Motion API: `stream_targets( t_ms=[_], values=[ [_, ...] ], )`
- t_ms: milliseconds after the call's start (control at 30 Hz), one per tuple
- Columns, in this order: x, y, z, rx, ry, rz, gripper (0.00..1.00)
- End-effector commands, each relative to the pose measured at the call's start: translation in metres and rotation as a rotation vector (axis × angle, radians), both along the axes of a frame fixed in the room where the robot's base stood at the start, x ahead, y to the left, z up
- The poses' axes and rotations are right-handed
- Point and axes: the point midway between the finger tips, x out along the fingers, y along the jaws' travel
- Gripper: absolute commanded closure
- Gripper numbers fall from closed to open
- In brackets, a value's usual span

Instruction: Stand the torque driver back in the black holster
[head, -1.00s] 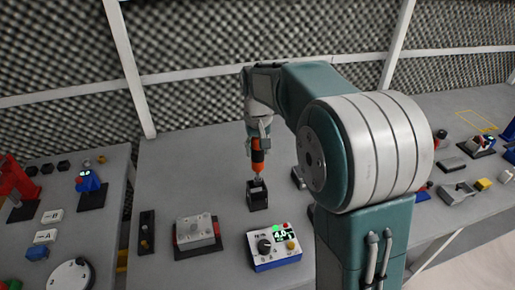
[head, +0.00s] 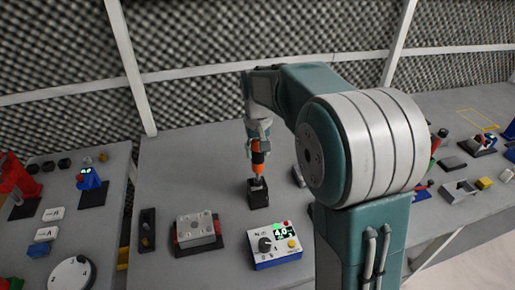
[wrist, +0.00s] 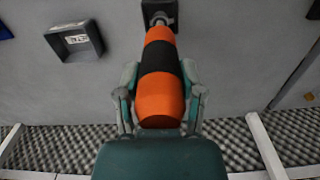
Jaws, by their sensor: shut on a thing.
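The torque driver (head: 258,158) has an orange body with a black band and stands upright in my gripper (head: 258,147). In the wrist view the fingers of my gripper (wrist: 162,95) close on both sides of the driver (wrist: 160,105) around its black band and lower orange part. The black holster (head: 258,194) is a small square block on the grey table, directly below the driver. In the wrist view the driver's tip points at the holster (wrist: 147,12) and overlaps its opening. How deep the tip sits is hard to tell.
A control box with a green display (head: 276,246) stands in front of the holster. A grey block on a dark base (head: 198,230) stands to the left. A dark open box (wrist: 75,40) shows beside the holster in the wrist view. Table between these is clear.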

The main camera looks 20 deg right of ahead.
Motion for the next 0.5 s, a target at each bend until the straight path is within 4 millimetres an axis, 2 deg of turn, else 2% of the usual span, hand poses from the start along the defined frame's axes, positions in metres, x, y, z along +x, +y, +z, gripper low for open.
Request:
stream_targets(
  t_ms=[500],
  values=[
    [0.0001, 0.0, -0.0106, 0.0, -0.001, 0.0, 1.0]
  ],
)
